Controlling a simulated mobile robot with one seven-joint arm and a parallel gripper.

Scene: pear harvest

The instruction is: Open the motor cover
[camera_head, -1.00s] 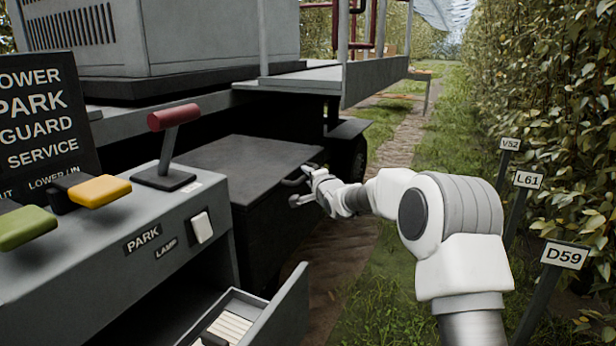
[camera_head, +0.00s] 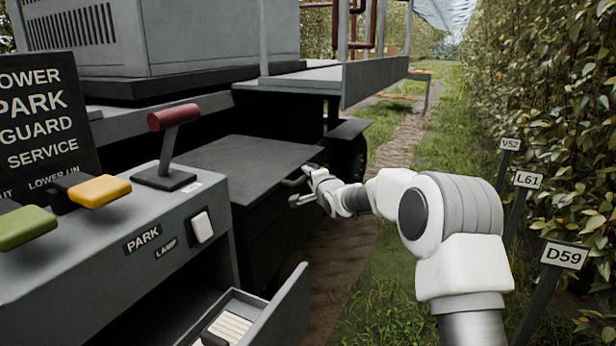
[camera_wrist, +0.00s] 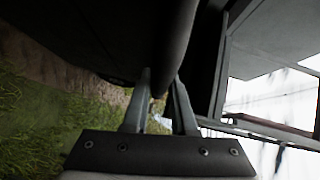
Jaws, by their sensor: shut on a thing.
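The motor cover (camera_head: 245,165) appears to be the flat dark grey lid on the low box under the vehicle's platform. It lies about level. A dark bar handle (camera_head: 292,182) is at its right edge. My gripper (camera_head: 300,190) is at this handle, reaching in from the right with my white arm. In the wrist view, the two fingers (camera_wrist: 162,82) close on the thick dark handle bar (camera_wrist: 181,25); the exact contact is dark and hard to see.
A grey control panel (camera_head: 110,255) with a red-knobbed lever (camera_head: 172,118), yellow and green handles stands at the left. An open drawer (camera_head: 285,310) juts out below it. Row signs (camera_head: 565,255) and a leafy hedge line the right. The grass path is clear.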

